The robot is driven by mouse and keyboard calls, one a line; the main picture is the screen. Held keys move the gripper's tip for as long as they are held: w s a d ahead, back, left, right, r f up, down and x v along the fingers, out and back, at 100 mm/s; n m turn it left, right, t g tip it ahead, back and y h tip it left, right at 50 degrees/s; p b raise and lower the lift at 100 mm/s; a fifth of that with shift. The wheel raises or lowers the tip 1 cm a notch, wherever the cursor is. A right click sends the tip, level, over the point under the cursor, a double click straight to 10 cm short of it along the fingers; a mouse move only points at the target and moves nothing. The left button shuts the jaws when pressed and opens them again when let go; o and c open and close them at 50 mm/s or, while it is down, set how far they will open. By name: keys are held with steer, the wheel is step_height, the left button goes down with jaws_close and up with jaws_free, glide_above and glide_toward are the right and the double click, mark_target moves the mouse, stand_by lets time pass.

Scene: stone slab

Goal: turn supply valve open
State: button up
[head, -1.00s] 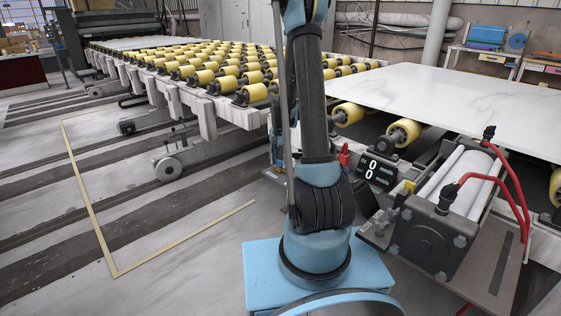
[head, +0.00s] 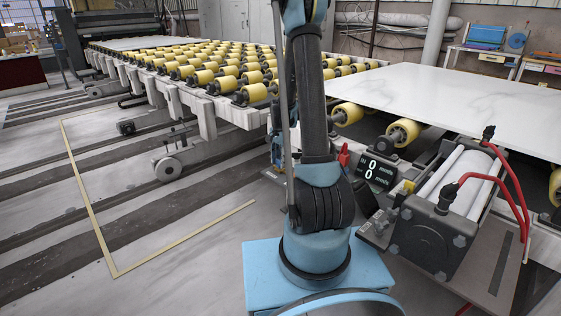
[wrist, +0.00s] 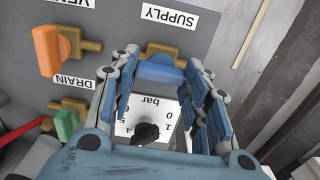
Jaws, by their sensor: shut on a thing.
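The supply valve has a blue handle (wrist: 160,74) on a brass body (wrist: 165,50), below the upside-down SUPPLY label (wrist: 169,17) in the wrist view. My gripper (wrist: 160,68) has its blue-padded fingertips on either side of this handle and is shut on it. The handle lies crosswise between the fingers; its exact turn angle is hard to tell. In the head view my arm hides most of the gripper and the valve.
In the wrist view, an orange vent handle (wrist: 46,50) and a green drain handle (wrist: 67,125) are at the left. A bar gauge (wrist: 148,120) shows between the fingers. In the head view, a digital display (head: 377,174) stands near the stone slab (head: 450,95).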

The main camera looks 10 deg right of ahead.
steer(key=o, duration=1.1)
steer(key=shift+w+a, duration=0.2)
steer(key=shift+c, duration=0.2)
steer(key=shift+s+d, duration=0.1)
step_height(320, 180, up, 12)
